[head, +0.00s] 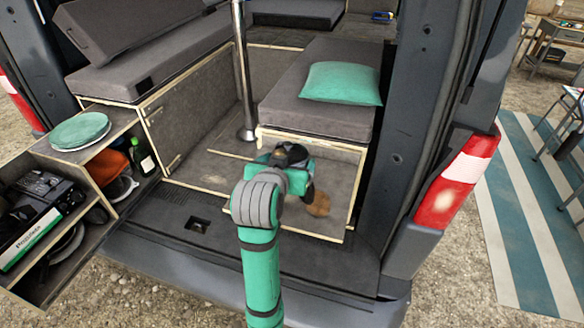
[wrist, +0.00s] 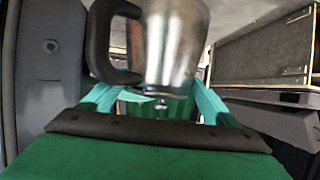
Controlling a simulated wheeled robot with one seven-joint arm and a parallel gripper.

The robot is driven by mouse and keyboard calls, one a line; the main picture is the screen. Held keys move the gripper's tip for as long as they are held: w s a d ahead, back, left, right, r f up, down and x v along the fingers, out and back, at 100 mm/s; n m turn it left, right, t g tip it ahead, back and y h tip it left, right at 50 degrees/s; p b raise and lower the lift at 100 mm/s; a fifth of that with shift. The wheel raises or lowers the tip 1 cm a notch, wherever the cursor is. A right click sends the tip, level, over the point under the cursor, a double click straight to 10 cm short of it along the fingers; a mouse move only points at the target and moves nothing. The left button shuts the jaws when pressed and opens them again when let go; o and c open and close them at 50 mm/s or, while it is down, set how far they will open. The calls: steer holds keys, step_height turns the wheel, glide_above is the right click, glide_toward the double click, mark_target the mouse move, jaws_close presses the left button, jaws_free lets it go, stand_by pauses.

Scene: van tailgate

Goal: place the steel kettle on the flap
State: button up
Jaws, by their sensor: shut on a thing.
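The steel kettle (wrist: 175,45) shows large in the wrist view, a shiny metal body with a black handle on its left. Its top is cut off by the frame edge. My gripper (head: 292,172) is shut on it, with teal fingers at both sides of its lower part. In the head view the gripper and wrist mostly hide the kettle. The flap (head: 338,185) appears to be the grey panel with a pale wood edge in front of the right bench. My gripper is over it in the picture; I cannot tell the height or any contact.
A brown item (head: 318,204) shows beside my gripper, partly hidden. A metal post (head: 243,80) stands behind. A green cushion (head: 341,83) lies on the right bench. At left, a shelf unit holds green plates (head: 80,131), a bottle (head: 143,157) and a boxed stove (head: 38,225).

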steer(key=f, duration=0.1)
steer(key=w+f, duration=0.1)
steer(key=shift+d+f, duration=0.2)
steer(key=shift+f, duration=0.2)
steer(key=shift+s+f, duration=0.1)
steer(key=shift+f, duration=0.5)
steer(key=o, duration=1.8)
steer(key=shift+f, duration=0.15)
steer(key=shift+c, duration=0.2)
